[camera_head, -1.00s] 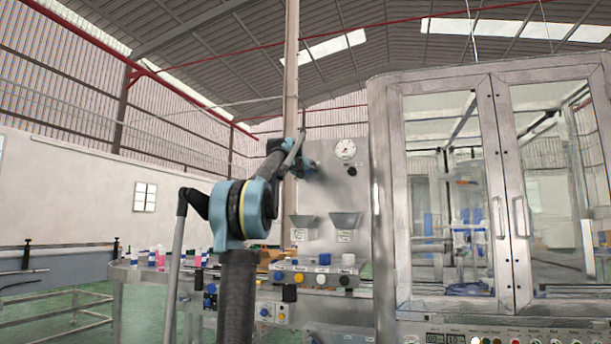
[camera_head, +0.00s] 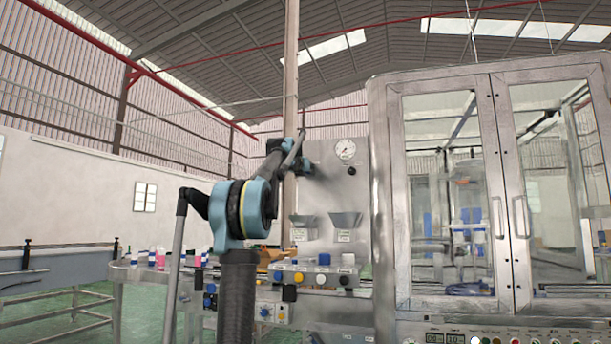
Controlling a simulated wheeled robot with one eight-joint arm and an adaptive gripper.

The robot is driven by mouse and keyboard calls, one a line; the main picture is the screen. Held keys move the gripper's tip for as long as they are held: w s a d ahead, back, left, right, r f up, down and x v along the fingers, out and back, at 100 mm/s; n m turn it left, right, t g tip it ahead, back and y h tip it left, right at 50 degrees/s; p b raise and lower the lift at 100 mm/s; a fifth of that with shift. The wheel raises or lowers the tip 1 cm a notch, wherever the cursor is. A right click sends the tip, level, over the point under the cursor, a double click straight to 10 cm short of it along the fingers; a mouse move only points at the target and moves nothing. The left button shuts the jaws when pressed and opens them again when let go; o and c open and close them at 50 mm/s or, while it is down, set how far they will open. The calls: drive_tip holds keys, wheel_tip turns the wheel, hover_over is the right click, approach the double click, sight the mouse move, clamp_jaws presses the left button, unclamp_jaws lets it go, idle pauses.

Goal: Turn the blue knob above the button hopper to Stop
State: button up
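Two small grey hoppers, a left hopper (camera_head: 303,221) and a right hopper (camera_head: 345,221), hang on the upright steel panel (camera_head: 325,185). Their labels are too small to read, so I cannot tell which is the button hopper. I cannot make out the blue knob above them; my arm's end covers the panel's upper left. My gripper (camera_head: 308,168) is at the panel above the left hopper, small and dark. I cannot tell whether it touches anything or how its fingers stand.
A pressure gauge (camera_head: 346,149) and a black knob (camera_head: 352,171) sit right of my gripper. A control box (camera_head: 318,278) with coloured buttons is below the hoppers. A glass-door cabinet (camera_head: 450,190) stands close on the right. Several small bottles (camera_head: 161,258) stand on the round table at left.

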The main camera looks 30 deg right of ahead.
drive_tip(key=shift+w+a+m, duration=0.1)
drive_tip(key=shift+m, duration=3.55)
drive_tip(key=shift+w+a+m, duration=0.1)
drive_tip(key=shift+m, duration=3.55)
drive_tip(key=o, duration=1.1)
drive_tip(key=shift+c, duration=0.2)
